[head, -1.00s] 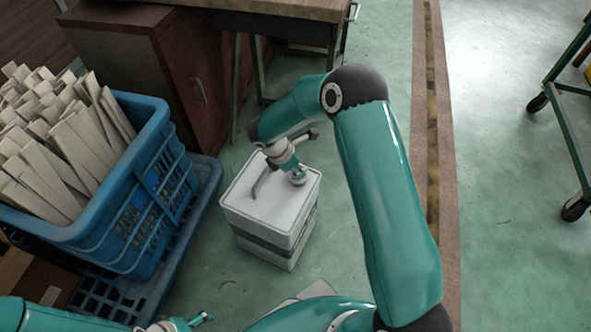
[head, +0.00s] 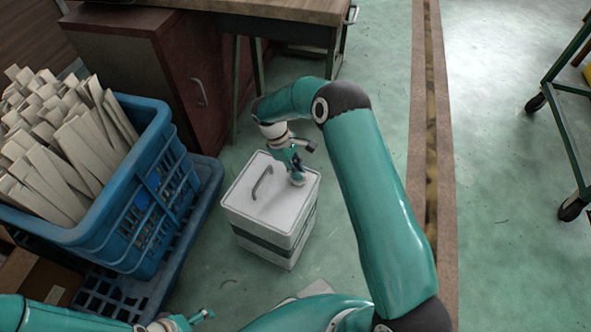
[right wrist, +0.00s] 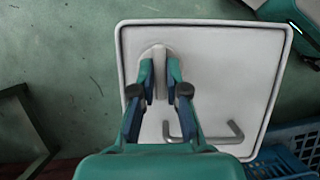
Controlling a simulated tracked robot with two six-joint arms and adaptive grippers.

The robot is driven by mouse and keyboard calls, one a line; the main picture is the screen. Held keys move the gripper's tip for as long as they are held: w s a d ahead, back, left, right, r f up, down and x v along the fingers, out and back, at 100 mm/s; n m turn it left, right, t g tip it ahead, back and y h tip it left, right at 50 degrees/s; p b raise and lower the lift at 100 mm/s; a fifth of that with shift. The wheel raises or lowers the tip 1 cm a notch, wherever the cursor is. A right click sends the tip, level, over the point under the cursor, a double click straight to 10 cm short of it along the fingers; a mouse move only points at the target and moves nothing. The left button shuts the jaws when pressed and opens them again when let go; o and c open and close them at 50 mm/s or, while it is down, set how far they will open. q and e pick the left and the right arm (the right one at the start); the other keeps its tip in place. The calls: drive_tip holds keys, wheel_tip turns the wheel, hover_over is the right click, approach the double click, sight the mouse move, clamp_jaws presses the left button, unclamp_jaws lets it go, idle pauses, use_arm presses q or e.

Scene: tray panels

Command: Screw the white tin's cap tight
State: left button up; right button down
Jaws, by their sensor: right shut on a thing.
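The white tin (head: 265,214) is a square can with a dark band, upright on the green floor in the head view. Its top has a grey bar handle (head: 262,183) and, near the right corner, a round cap. My right gripper (head: 297,178) is over that corner from above. In the right wrist view the right gripper (right wrist: 160,82) has its two fingers on either side of the pale ridge of the cap (right wrist: 159,67), shut on it. The cap sits on the tin's top. My left gripper (head: 206,316) is at the bottom edge, small, away from the tin; its jaws are unclear.
A blue crate (head: 150,190) full of pale slats stands on a blue pallet (head: 208,185) left of the tin. A dark red cabinet (head: 180,75) and a bench (head: 285,8) stand behind. A green wheeled cart (head: 567,120) is far right.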

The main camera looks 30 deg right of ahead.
drive_tip(key=m+y, duration=0.1)
drive_tip(key=m, duration=0.3)
drive_tip(key=shift+w+d+m+y, duration=0.1)
drive_tip(key=shift+m+y, duration=0.2)
drive_tip(key=shift+y, duration=0.1)
drive_tip(key=m+y+p, duration=0.1)
drive_tip(key=m, duration=0.3)
drive_tip(key=shift+m+y, duration=0.3)
drive_tip(key=shift+y, duration=0.1)
drive_tip(key=m, duration=0.2)
drive_tip(key=m+y+p, duration=0.1)
drive_tip(key=m, duration=0.1)
drive_tip(key=shift+d+r+m, duration=0.1)
drive_tip(key=shift+d+m, duration=0.05)
drive_tip(key=shift+m, duration=0.15)
drive_tip(key=shift+m+t+y+p, duration=0.25)
drive_tip(key=shift+m+t+y, duration=0.2)
drive_tip(key=shift+m, duration=0.6)
drive_tip(key=shift+m+t+y+p, duration=0.2)
drive_tip(key=shift+m+t+y, duration=0.2)
drive_tip(key=shift+m, duration=0.65)
drive_tip(key=c, duration=1.2)
unclamp_jaws()
